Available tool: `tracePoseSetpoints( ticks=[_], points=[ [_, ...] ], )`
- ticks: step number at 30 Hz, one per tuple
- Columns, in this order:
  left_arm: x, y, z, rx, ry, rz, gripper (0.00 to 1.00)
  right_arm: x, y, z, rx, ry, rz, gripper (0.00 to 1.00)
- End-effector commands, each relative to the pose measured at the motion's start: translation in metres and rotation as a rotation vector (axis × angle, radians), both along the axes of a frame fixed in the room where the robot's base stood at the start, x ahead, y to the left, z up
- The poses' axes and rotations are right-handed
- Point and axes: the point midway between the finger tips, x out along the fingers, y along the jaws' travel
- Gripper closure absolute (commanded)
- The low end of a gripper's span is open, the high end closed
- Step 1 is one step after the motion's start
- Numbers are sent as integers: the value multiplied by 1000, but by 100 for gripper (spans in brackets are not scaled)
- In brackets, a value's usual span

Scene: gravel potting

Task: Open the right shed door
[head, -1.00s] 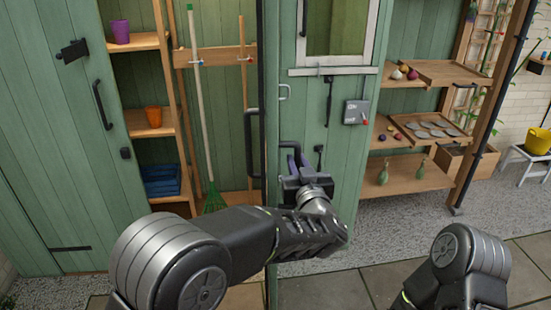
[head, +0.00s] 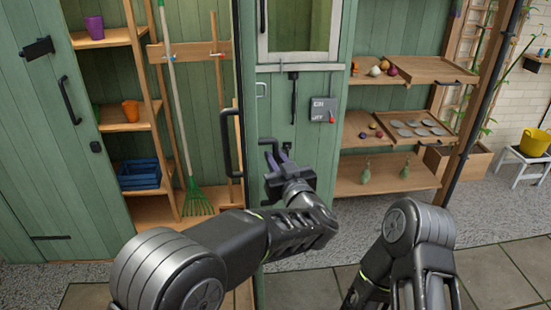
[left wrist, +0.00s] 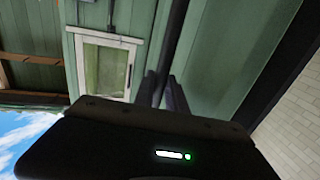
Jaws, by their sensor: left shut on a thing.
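The right shed door (head: 239,80) shows nearly edge-on in the head view, as a tall thin dark-edged panel standing out from the shed front. A black handle (head: 229,140) is on its left face. My left gripper (head: 275,152) is at the door's right side, shut on the black pull handle there. The left wrist view shows the dark handle (left wrist: 164,60) upright between the fingers, with the exact contact partly hidden. My right arm is at the lower right; its gripper is out of view.
The left shed door (head: 85,140) stands open. Shelves with a blue crate (head: 140,174), a green rake (head: 197,195) and tools show inside. A windowed wall with a grey switch box (head: 323,110) is right of the door. Paving (head: 320,290) lies in front.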

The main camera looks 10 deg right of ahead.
Motion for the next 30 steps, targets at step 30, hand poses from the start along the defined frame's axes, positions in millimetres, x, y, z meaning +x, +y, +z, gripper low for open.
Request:
tracePoseSetpoints(
  ticks=[30],
  points=[
    [-53,-8,0,-2,-4,1,62,3,1,-18,4,-8,2,64]
  ],
)
